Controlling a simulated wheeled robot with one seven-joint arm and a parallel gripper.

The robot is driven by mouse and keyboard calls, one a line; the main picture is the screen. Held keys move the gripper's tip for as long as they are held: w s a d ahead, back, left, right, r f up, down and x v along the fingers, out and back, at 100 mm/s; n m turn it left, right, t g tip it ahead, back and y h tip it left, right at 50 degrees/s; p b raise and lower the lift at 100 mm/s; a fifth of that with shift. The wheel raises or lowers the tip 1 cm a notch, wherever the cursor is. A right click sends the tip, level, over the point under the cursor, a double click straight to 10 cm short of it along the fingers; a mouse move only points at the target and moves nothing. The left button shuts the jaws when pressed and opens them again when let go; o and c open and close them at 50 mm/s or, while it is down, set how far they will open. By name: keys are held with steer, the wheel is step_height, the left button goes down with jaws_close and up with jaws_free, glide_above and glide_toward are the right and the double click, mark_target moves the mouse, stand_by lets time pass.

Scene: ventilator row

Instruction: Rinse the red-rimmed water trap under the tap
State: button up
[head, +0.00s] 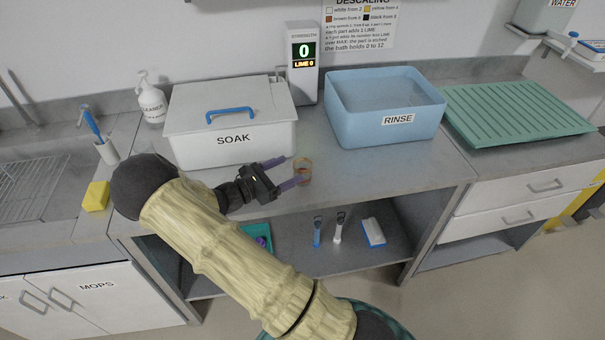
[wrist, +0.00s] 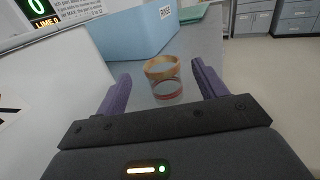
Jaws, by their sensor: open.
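A small clear cup-like trap (head: 303,171) stands upright on the grey counter in front of the soak and rinse tubs. In the wrist view the trap (wrist: 167,88) has an orange-brown band around its top and a red band near its base. My gripper (head: 296,170) is open, with its purple fingers on either side of the trap. In the wrist view my gripper (wrist: 161,75) shows a gap between each finger and the trap. I cannot identify a tap for certain in either view.
The lidded white SOAK tub (head: 280,141) and the open blue RINSE tub (head: 360,128) stand behind my gripper. A green ribbed tray (head: 515,112) lies at right. A wire rack (head: 35,190) and yellow sponge (head: 97,195) are at left. The counter right of the trap is clear.

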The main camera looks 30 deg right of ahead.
mark_target(309, 166)
steer(key=shift+w+d+f, duration=0.1)
steer(key=shift+d+f, duration=0.8)
steer(key=shift+f, duration=0.2)
steer(key=shift+d+f, duration=0.1)
steer(key=shift+d, duration=0.25)
steer(key=d, duration=0.1)
steer(key=d+p, duration=0.1)
steer(key=d, duration=0.3)
steer(key=shift+w, duration=0.3)
steer(key=c, duration=1.1)
steer(key=shift+c, duration=0.2)
